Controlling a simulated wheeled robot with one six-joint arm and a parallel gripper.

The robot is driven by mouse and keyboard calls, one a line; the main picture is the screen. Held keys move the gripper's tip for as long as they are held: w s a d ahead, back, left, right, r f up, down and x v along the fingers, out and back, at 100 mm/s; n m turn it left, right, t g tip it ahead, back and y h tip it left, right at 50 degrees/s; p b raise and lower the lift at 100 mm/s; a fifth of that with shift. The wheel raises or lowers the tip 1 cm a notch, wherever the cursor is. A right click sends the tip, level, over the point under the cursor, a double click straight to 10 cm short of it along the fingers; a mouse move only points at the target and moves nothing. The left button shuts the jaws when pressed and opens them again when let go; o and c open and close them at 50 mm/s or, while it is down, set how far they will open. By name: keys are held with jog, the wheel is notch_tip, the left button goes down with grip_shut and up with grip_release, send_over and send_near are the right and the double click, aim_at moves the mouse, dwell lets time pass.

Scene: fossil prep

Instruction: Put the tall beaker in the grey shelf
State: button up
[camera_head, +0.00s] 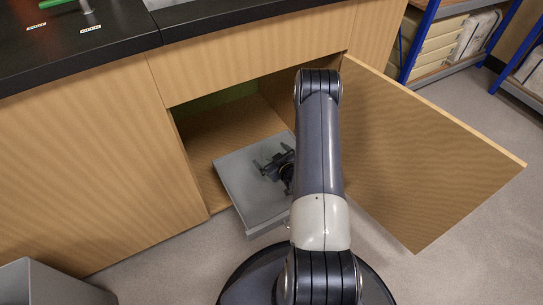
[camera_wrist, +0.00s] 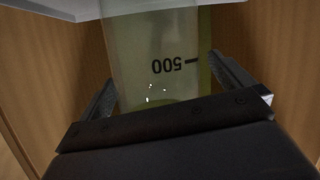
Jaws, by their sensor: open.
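The tall beaker (camera_wrist: 150,62) is clear, with an upside-down 500 mark, and fills the space between my fingers in the wrist view. My gripper (camera_wrist: 163,70) is open, with one finger on each side of it; I cannot tell whether they touch the glass. In the head view my gripper (camera_head: 272,160) is over the grey shelf (camera_head: 240,185), which sticks out of the open wooden cabinet. I cannot make out the beaker clearly there, nor whether it rests on the shelf. A pale grey edge shows at the top of the wrist view.
The wooden cabinet door (camera_head: 420,150) stands open to the right of my arm. A black worktop (camera_head: 90,45) lies above the cabinet. A grey bin (camera_head: 45,285) stands at the lower left. Blue-framed racks (camera_head: 420,45) stand at the upper right. Floor is clear below the door.

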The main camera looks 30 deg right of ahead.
jog(key=shift+r, duration=0.15)
jog(key=p+v, duration=0.2)
jog(key=v, duration=1)
jog(key=shift+c, duration=0.6)
dwell(0.4)
